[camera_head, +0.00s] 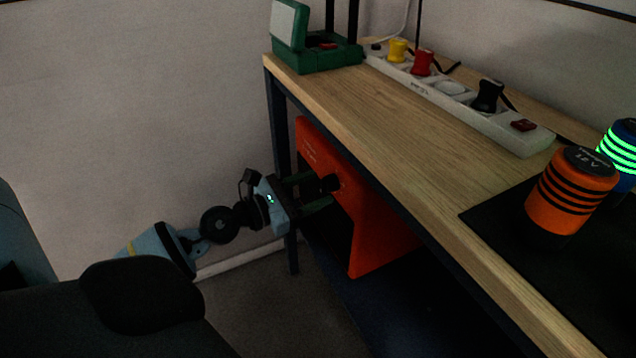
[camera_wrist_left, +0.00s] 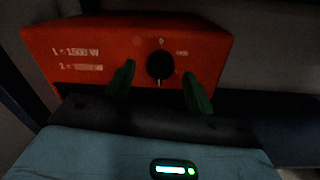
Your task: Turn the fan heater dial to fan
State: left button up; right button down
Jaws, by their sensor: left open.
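The fan heater (camera_head: 372,225) is an orange-red box below the table top. Its black round dial (camera_head: 331,183) is on the face toward my left gripper (camera_head: 322,192). In the left wrist view the dial (camera_wrist_left: 160,66) sits between the two green fingertips of the open left gripper (camera_wrist_left: 159,72), with a visible gap on each side. A small mark shows above the dial, and a faint label, seemingly "FAN", at its upper right. A pale line shows at the dial's lower edge. Its exact setting is hard to tell. My right gripper is not in view.
The wooden table (camera_head: 400,130) overhangs the heater, with a dark leg (camera_head: 282,130) close to my left arm. On top are a green box (camera_head: 318,55), a power strip (camera_head: 470,108) with plugs, and an orange-black cylinder (camera_head: 570,195). Floor left of the leg is clear.

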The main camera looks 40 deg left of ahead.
pick_arm(q)
jog(key=shift+x, duration=0.9)
jog(key=c, duration=1)
